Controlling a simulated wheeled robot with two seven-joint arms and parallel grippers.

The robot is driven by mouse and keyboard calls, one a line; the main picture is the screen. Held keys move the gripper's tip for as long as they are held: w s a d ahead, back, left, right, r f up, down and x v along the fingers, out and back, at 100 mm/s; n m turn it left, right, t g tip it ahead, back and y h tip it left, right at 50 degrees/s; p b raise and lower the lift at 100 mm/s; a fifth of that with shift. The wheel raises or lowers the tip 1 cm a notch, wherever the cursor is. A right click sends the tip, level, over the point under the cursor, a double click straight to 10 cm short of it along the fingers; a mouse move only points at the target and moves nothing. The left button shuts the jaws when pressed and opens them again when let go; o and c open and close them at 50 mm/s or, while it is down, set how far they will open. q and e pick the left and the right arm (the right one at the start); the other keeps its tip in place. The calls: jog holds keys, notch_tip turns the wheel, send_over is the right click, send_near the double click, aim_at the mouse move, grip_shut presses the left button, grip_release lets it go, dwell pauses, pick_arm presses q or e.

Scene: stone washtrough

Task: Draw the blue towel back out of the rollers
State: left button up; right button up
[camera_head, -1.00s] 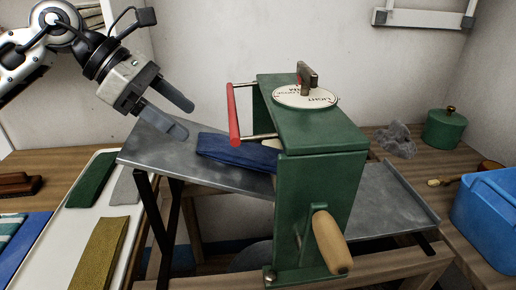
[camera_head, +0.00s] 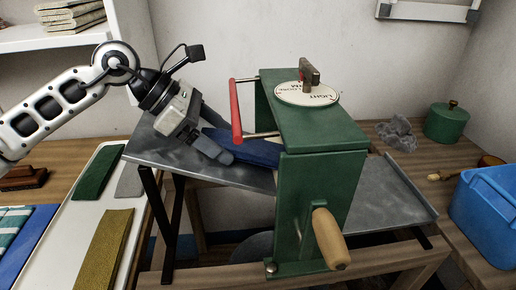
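The green wringer (camera_head: 325,190) stands on a grey metal draining board, with a red-handled bar (camera_head: 235,110) on its left side, a round dial on top and a wooden crank handle (camera_head: 331,238) in front. The blue towel (camera_head: 256,152) sticks out of the wringer's left side over the board; its far part is hidden inside the wringer. My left gripper (camera_head: 229,141) is at the towel's free left end, its two fingers apart with the towel's end between or just behind them. I cannot tell whether they touch it. My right gripper is not in view.
The grey board (camera_head: 400,205) runs out to the right of the wringer and is bare there. A grey rag, a green pot (camera_head: 446,123) and a blue tub (camera_head: 485,215) stand at right.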

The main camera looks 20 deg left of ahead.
pick_arm(q)
jog(key=c, duration=0.7)
